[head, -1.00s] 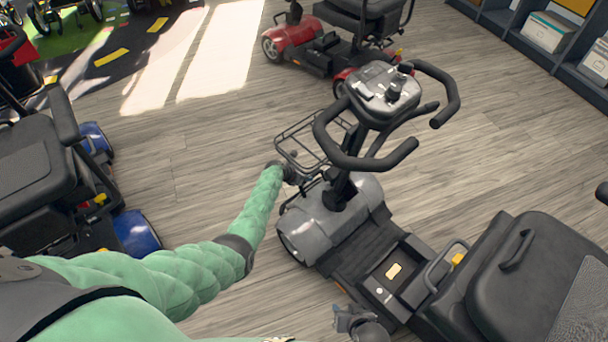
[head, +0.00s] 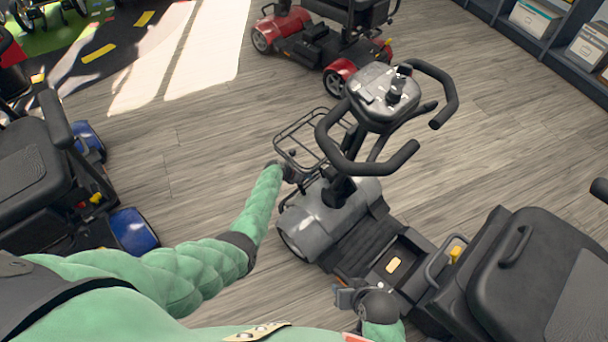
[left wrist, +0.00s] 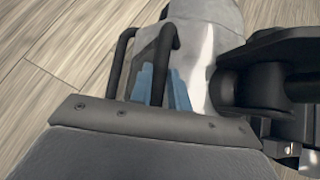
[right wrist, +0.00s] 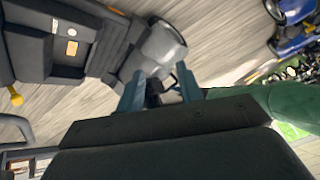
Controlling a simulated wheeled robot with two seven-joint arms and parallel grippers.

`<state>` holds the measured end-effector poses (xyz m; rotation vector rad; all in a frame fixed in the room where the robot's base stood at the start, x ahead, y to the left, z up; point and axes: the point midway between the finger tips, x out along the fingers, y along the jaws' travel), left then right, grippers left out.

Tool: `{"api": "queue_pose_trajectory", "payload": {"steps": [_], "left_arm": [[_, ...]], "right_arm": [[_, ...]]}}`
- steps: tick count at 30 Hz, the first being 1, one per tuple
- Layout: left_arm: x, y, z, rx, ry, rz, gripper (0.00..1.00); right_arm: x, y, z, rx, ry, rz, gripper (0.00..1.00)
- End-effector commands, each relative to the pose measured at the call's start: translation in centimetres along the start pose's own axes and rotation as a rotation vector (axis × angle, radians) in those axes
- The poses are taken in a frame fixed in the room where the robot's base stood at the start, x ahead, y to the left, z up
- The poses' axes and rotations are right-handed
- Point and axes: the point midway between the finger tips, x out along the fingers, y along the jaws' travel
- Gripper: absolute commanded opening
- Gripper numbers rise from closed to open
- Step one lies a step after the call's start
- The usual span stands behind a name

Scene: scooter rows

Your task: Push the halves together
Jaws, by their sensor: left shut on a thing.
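The front half (head: 335,208) of a grey scooter, with its handlebar and wire basket, stands in the middle of the head view. The rear half (head: 530,262), with battery box and black seat, stands at the lower right. Their decks lie close together; I cannot tell if they touch. My left gripper (head: 288,170) is at the nose under the basket. In the left wrist view its fingers (left wrist: 160,85) are shut on a black bar (left wrist: 123,60) in front of the grey shroud. My right gripper (head: 347,297) is beside the deck, its fingers (right wrist: 158,88) apart and empty.
A blue scooter (head: 130,230) stands at the left and a red scooter (head: 335,55) at the back. Grey shelves with boxes (head: 540,22) line the upper right. Wooden floor (head: 200,150) is clear between the scooters.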

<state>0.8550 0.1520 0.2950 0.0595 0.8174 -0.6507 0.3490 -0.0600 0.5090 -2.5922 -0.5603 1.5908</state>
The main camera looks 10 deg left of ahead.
Motion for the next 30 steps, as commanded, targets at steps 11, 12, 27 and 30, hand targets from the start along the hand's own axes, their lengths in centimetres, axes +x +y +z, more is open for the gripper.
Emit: {"api": "queue_pose_trajectory", "payload": {"steps": [11, 12, 27, 30], "left_arm": [[0.2, -0.6, -0.1, -0.001, 0.002, -0.008, 0.40], [0.2, -0.5, -0.1, -0.001, 0.002, -0.008, 0.40], [-2.1, -0.4, 0.0, -0.001, 0.001, -0.005, 0.40], [-3.4, -0.4, 0.0, 0.000, 0.002, -0.005, 0.40]], "right_arm": [[0.0, -0.1, 0.0, 0.000, 0.000, -0.001, 0.36], [0.0, -0.1, 0.1, 0.000, 0.000, -0.001, 0.36], [-3.8, -0.6, -1.8, -0.006, -0.024, -0.001, 0.36], [-5.6, -1.0, -2.3, -0.007, -0.043, -0.004, 0.36]]}}
